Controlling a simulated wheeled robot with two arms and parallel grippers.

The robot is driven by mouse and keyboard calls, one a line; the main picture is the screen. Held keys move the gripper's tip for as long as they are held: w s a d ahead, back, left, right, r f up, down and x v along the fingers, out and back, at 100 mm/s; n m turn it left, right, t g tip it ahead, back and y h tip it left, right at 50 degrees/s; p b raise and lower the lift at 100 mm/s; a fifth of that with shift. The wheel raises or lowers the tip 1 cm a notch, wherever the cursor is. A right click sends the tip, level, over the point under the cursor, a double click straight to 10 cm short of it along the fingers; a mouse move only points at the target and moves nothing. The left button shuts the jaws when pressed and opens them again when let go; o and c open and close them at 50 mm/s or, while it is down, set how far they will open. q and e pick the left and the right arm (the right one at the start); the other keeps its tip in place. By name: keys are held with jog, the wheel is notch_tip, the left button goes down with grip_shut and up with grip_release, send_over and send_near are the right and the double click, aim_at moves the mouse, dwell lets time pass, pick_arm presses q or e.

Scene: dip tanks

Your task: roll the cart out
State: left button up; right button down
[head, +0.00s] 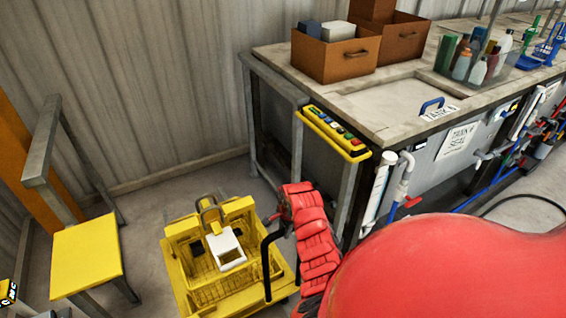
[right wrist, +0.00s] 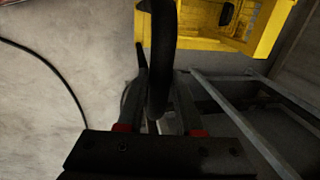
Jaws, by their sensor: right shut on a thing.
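The yellow cart (head: 185,285) stands on the floor at the lower middle of the head view, with a yellow basket-like body and a white block in it. Its black handle (head: 266,265) rises on the right side. The handle runs down the middle of the right wrist view (right wrist: 161,50), with part of the yellow cart (right wrist: 215,35) beyond it. My right gripper (head: 277,217) is at the top of the handle, and in the wrist view its fingers (right wrist: 158,105) are shut around the black bar. My left gripper is out of view.
A workbench (head: 375,105) with a tank stands right of the cart, with a button panel (head: 335,132) on its near corner. A yellow-topped stand (head: 85,258) is on the left. A corrugated wall (head: 150,80) is behind. A dark hose (right wrist: 65,70) lies on the floor.

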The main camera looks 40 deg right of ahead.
jog(key=c, duration=0.6)
grip_release()
jog(key=shift+s+r, duration=0.1)
jog(key=shift+s+a+r+p, duration=0.2)
jog(key=shift+s+r, duration=0.35)
jog(key=shift+r, duration=2.3)
jog(key=shift+s+a+r+p, duration=0.15)
jog(key=shift+s+r, duration=0.35)
jog(key=shift+r, duration=2.3)
jog(key=shift+s+a+r+p, duration=0.15)
jog(key=shift+s+r, duration=0.4)
jog(key=shift+r, duration=2.3)
jog(key=shift+d, duration=0.1)
